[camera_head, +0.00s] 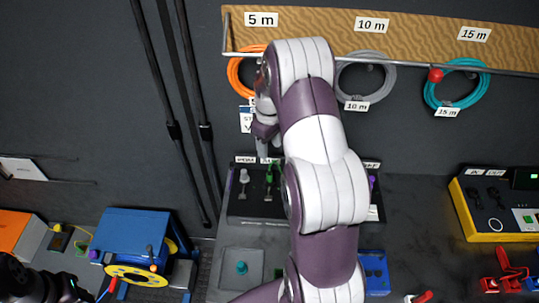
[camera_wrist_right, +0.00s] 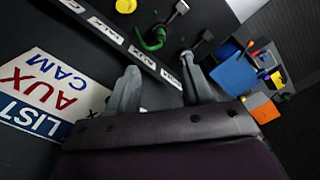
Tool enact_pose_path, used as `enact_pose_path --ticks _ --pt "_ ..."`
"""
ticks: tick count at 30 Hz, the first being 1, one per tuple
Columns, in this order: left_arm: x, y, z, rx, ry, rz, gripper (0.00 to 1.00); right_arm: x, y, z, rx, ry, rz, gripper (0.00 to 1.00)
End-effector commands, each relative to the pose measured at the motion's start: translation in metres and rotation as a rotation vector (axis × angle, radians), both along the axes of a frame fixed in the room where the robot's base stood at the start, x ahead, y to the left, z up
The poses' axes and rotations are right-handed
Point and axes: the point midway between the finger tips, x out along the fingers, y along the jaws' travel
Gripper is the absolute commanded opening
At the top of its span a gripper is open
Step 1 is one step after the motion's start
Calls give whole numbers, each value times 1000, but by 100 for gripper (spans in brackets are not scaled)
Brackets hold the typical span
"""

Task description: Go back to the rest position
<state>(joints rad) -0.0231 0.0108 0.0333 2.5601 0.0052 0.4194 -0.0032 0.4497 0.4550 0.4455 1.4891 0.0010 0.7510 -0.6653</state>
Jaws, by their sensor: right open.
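My right arm, white and purple, rises through the middle of the head view and reaches toward the back wall. My right gripper (camera_head: 263,143) is above the black panel with labelled slots (camera_head: 247,207), partly covered by my arm. In the right wrist view its two grey fingers (camera_wrist_right: 160,88) are spread apart with nothing between them. A green cable piece (camera_wrist_right: 152,40) lies beyond the fingertips; it also shows at the panel in the head view (camera_head: 269,174).
Orange (camera_head: 235,78), grey (camera_head: 384,78) and teal (camera_head: 484,92) cable coils hang under a wooden board (camera_head: 410,25). A blue box (camera_head: 130,232) with a yellow reel stands left. A yellow-edged unit (camera_head: 497,203) sits right. A printed card (camera_wrist_right: 50,92) is near the fingers.

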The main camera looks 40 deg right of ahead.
Motion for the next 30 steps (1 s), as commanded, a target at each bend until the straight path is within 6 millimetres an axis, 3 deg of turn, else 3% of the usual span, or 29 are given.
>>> enact_pose_path --ticks 16,20,23,30 --pt "0 0 0 0 0 0 46 0 0 0 1 1 -2 50" --pt "0 0 0 0 0 0 46 -3 1 -6 -3 -9 -116 50" --pt "0 0 0 0 0 0 46 -34 26 -9 5 11 -283 50" --pt "0 0 -4 0 0 0 46 -118 139 32 3 -42 -370 50"
